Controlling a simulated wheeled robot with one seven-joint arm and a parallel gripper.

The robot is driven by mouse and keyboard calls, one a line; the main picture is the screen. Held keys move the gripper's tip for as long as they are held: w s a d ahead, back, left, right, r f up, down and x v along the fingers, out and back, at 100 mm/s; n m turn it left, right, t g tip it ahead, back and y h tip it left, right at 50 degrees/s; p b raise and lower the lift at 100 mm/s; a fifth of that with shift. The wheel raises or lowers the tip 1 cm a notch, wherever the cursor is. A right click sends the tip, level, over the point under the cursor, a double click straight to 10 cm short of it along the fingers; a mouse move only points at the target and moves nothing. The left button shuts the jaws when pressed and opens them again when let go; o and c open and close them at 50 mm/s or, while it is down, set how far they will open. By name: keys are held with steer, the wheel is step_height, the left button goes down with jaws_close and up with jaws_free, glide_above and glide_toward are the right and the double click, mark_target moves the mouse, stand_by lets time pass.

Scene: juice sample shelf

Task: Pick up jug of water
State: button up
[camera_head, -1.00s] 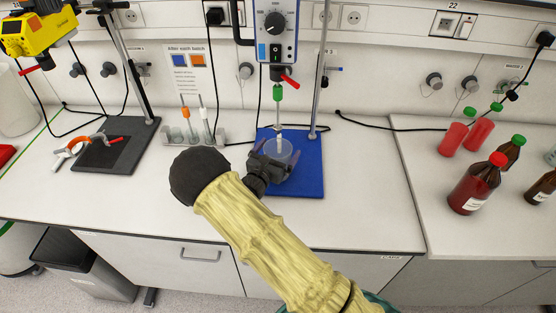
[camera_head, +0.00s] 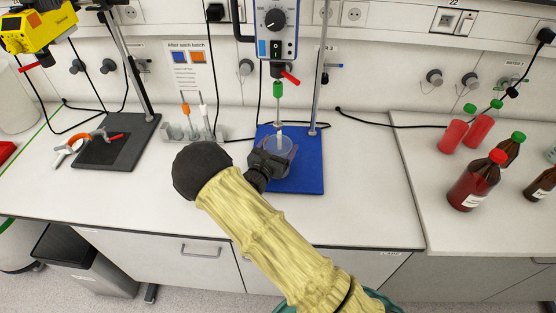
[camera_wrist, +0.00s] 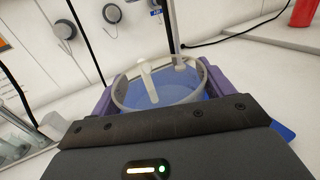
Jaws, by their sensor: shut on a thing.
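The jug (camera_head: 285,147) is a clear, round vessel standing at the blue stand base in the head view. In the wrist view the jug (camera_wrist: 133,95) shows its round rim and bluish inside, with a pale rod reaching into it. My gripper (camera_head: 272,158) is around the jug from the front left. In the wrist view its purple fingers lie against both sides of the jug, so my gripper (camera_wrist: 158,100) is shut on it. The stirrer shaft (camera_head: 279,110) hangs down into the jug from above. I cannot tell whether the jug's bottom touches the base.
The blue stand base (camera_head: 305,180) and its upright rod (camera_head: 321,80) are close behind and right of the jug. The stirrer motor (camera_head: 277,30) hangs overhead. Small electrodes in a holder (camera_head: 194,132) stand to the left. Bottles (camera_head: 474,184) stand at right. The front bench between is clear.

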steer(key=shift+r, duration=0.35)
steer(key=shift+r+b, duration=0.75)
steer(key=shift+r, duration=0.6)
steer(key=b+v, duration=0.4)
steer(key=v, duration=1.4)
steer(key=shift+b, duration=0.3)
steer(key=shift+r, duration=0.1)
steer(key=shift+w, duration=0.15)
